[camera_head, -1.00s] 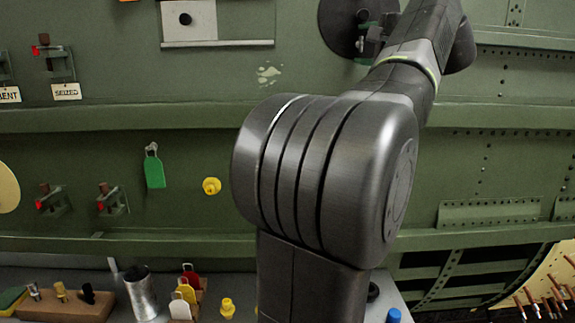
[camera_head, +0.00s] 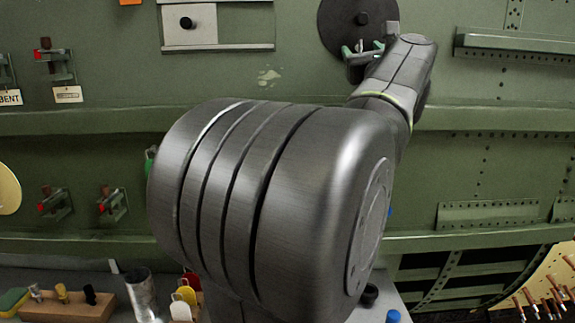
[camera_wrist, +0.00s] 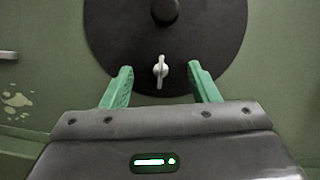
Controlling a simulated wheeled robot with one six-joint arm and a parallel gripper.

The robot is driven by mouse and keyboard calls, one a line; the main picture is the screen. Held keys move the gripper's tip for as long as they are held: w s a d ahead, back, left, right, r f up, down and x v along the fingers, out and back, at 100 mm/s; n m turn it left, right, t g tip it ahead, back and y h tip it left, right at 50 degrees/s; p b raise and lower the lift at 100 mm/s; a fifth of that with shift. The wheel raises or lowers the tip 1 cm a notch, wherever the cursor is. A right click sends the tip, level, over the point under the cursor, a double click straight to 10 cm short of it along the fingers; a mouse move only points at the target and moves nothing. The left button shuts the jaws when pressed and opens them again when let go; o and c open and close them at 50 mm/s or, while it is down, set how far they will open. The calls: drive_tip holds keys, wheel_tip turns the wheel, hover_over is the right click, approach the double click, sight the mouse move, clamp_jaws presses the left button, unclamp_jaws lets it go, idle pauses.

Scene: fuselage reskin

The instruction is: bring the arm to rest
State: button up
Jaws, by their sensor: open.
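My gripper (camera_wrist: 160,80) is open, with its two green fingers spread and nothing between them that it holds. In the wrist view a round dark disc (camera_wrist: 215,25) on the green panel lies ahead of the fingers. It has a black knob (camera_wrist: 165,11) and a small silver wing-shaped latch (camera_wrist: 161,71) that shows between the fingertips. I cannot tell how far the fingers are from the disc. In the head view the gripper (camera_head: 362,50) is in front of the lower part of the disc (camera_head: 340,22). My arm covers the middle of the head view.
The green panel has ribs, tagged clamps (camera_head: 58,65) and a metal plate with a knob (camera_head: 190,22). Below, a grey bench holds a wooden block (camera_head: 65,305), a metal cup (camera_head: 142,292) and coloured tags (camera_head: 185,292). Copper-coloured pins (camera_head: 548,300) stand at the lower right.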

drive_tip(key=shift+m+h, duration=0.4)
drive_tip(key=shift+m, duration=0.2)
drive_tip(key=shift+a, duration=0.1)
